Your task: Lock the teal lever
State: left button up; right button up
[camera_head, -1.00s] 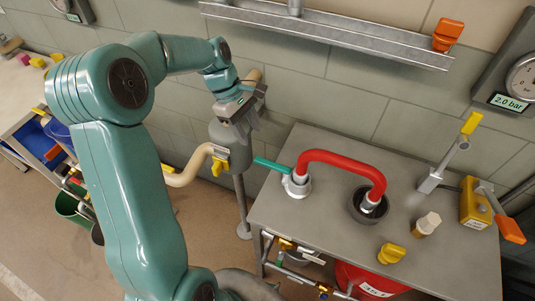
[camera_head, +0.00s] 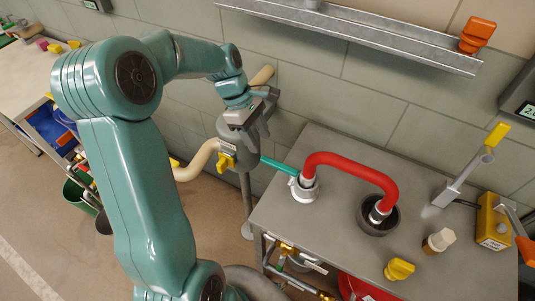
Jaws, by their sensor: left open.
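The teal lever (camera_head: 279,167) sticks out to the left from a silver coupling (camera_head: 304,187) on the grey table, reaching past the table's left edge. A red hose (camera_head: 352,165) arches from this coupling to a dark round socket (camera_head: 378,217). My left gripper (camera_head: 258,138) is open and empty, fingers pointing down, just above and left of the lever in the picture. It looks apart from the lever, whose outer end shows close to the grey tank behind. My right gripper is not in view.
A grey tank (camera_head: 238,160) with a yellow valve handle (camera_head: 226,161) and a beige pipe stands left of the table. On the table (camera_head: 330,240) are a yellow knob (camera_head: 399,269), a beige plug (camera_head: 439,240) and a yellow-tipped lever (camera_head: 470,165). A metal rail (camera_head: 350,36) runs along the wall.

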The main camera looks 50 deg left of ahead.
aim_at(270, 160)
pick_arm(q)
jog(key=x, duration=0.7)
grip_shut()
